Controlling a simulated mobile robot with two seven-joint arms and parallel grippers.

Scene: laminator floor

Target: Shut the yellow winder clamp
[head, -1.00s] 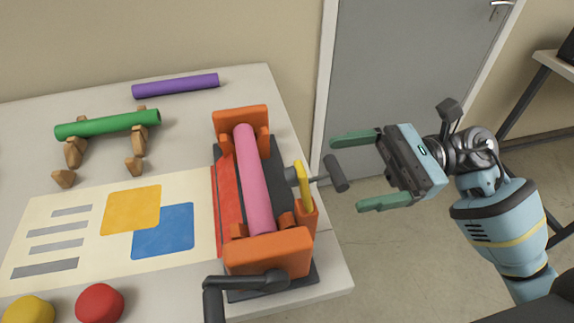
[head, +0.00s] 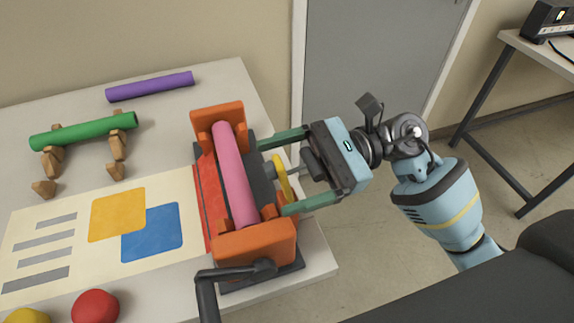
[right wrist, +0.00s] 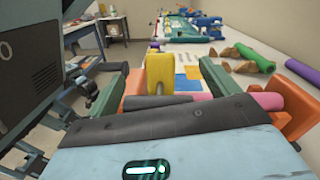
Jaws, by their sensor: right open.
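The yellow winder clamp (head: 284,180) is at the right side of the orange winder (head: 255,241), beside the pink roll (head: 236,175). A grey rod with a dark grip sticks out to the right from beside it, towards my gripper's palm. My right gripper (head: 276,176) is open, its green fingers on the far and near sides of the clamp. No finger visibly closes on it. In the right wrist view the yellow clamp (right wrist: 170,82) stands upright between the two fingers, with gaps at both sides. My left gripper is not in view.
A black crank (head: 236,272) sticks out at the winder's near side. A printed sheet (head: 60,215), a green roll (head: 84,131) on wooden stands, a purple roll (head: 150,87) and red (head: 96,306) and yellow knobs lie to the left. The table's right edge is close.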

